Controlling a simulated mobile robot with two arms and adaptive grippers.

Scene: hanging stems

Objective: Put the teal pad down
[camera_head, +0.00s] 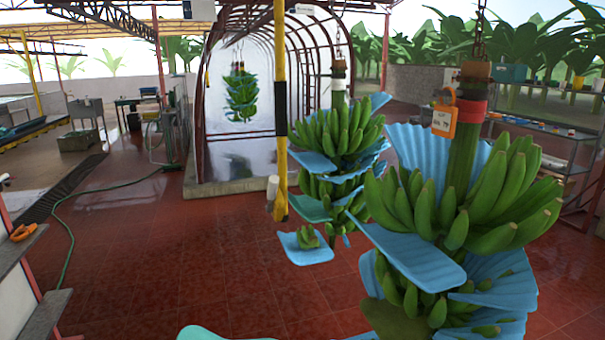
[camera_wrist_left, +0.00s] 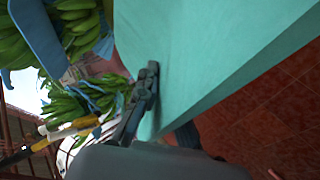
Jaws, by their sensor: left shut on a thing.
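The teal pad (camera_wrist_left: 215,50) fills much of the left wrist view as a broad, smooth sheet. My left gripper (camera_wrist_left: 153,92) is shut on its edge; one dark finger shows against the near face and the other is mostly hidden behind the pad. In the head view only a rounded end of the teal pad (camera_head: 205,333) shows at the bottom edge, and the left gripper itself is out of that picture. My right gripper is in neither view.
A near banana stem (camera_head: 460,150) with blue pads and an orange tag hangs at right. Another stem (camera_head: 340,130) hangs behind, beside a yellow-black post (camera_head: 281,110). Shelf ledges (camera_head: 45,318) stand at lower left. The red tiled floor (camera_head: 170,240) is largely clear at centre left.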

